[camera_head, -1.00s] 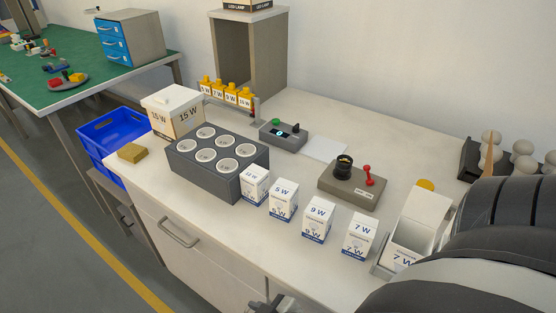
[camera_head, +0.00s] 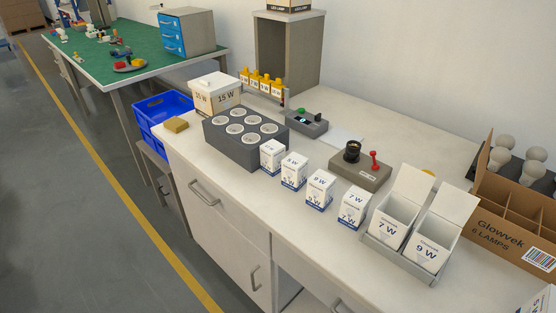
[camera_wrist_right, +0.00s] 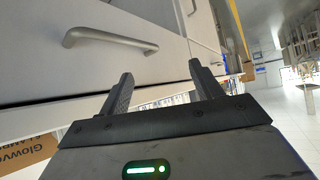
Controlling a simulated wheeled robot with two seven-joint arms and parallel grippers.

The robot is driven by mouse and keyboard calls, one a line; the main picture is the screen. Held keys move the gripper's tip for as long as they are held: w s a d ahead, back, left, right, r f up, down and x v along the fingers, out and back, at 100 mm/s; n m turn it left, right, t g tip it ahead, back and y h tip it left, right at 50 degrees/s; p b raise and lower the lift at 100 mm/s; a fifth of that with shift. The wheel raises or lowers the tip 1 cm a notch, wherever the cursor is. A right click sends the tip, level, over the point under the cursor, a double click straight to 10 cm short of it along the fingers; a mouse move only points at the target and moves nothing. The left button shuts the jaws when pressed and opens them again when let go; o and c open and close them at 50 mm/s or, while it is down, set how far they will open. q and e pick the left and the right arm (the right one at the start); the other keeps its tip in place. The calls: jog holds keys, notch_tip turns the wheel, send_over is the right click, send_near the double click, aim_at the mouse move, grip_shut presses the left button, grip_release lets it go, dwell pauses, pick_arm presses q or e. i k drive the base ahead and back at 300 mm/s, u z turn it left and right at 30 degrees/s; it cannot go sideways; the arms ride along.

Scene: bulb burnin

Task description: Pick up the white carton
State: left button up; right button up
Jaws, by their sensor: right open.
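Several small white cartons with blue wattage labels stand in a slanting row on the bench: the leftmost carton (camera_head: 273,157), a 5 W carton (camera_head: 293,172), a 9 W carton (camera_head: 320,189) and a 7 W carton (camera_head: 354,207). Right of them, an open 7 W carton (camera_head: 389,231) and an open 9 W carton (camera_head: 431,256) stand side by side in a grey holder with lids raised. My right gripper (camera_wrist_right: 160,72) is open and empty in the right wrist view, with drawer fronts and a handle beyond it. Neither gripper shows in the head view.
A grey six-hole block (camera_head: 213,140) stands left of the cartons. Behind are a tester with a red lever (camera_head: 360,170) and a control box (camera_head: 306,124). A divided Glowvek box (camera_head: 505,228) with bulbs behind it is at right. A blue bin (camera_head: 152,117) sits beyond the bench end.

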aim_at(272, 152)
jog(key=u, duration=1.75)
jog(key=i, duration=1.8)
jog(key=z, duration=0.2)
